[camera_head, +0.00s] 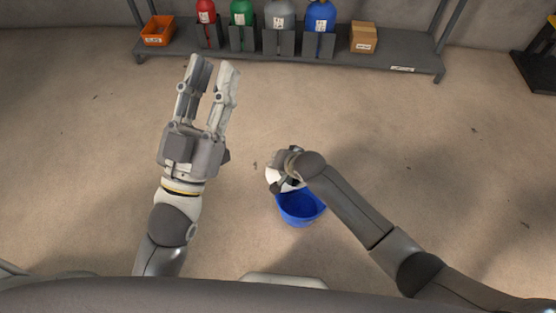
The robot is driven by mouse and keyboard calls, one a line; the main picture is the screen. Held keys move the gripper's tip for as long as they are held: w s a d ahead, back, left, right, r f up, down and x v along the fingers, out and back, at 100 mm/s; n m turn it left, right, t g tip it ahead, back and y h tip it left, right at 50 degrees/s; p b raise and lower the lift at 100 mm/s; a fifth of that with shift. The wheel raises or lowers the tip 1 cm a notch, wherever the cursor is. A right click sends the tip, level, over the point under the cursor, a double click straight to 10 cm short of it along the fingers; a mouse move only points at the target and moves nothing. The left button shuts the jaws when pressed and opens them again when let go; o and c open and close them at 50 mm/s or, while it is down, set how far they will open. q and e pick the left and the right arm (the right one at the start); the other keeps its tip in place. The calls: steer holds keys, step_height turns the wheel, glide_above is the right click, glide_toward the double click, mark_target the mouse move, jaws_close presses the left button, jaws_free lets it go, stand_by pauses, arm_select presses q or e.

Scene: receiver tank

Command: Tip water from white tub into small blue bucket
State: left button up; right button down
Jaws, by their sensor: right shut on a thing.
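The small blue bucket (301,208) stands on the floor below my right arm, its open top facing up. The white tub (276,177) shows only as a small white patch at the bucket's upper left rim. My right gripper (285,172) is shut on it, and the gripper and wrist hide most of the tub. The tub appears to be at or above the bucket's edge; I cannot tell its exact tilt or whether they touch. No water can be made out. My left gripper (214,70) is raised, open and empty, left of the bucket.
A grey shelf (290,48) at the back holds an orange bin (158,30), several gas cylinders in holders and a cardboard box (364,36). A dark stand (538,65) is at the far right. The floor around the bucket is largely clear.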

arm_select(q)
steer(key=shift+w, duration=0.1)
arm_select(e)
steer(key=shift+r, duration=0.1)
steer(key=shift+d+r+y+p, duration=0.35)
steer(key=shift+r+y, duration=0.05)
steer(key=shift+y, duration=0.2)
arm_select(q)
steer(key=shift+w+f+g, duration=0.35)
steer(key=shift+f+g, duration=0.1)
steer(key=shift+f, duration=0.15)
steer(key=shift+w+f+g, duration=0.3)
steer(key=shift+f+g, duration=0.15)
steer(key=shift+f, duration=0.15)
arm_select(e)
steer(key=shift+d+r+m+y, duration=0.3)
steer(key=shift+d+r+y, duration=0.05)
steer(key=shift+r+y, duration=0.15)
arm_select(q)
steer(key=shift+s+r, duration=0.1)
arm_select(e)
steer(key=shift+d+f, duration=0.1)
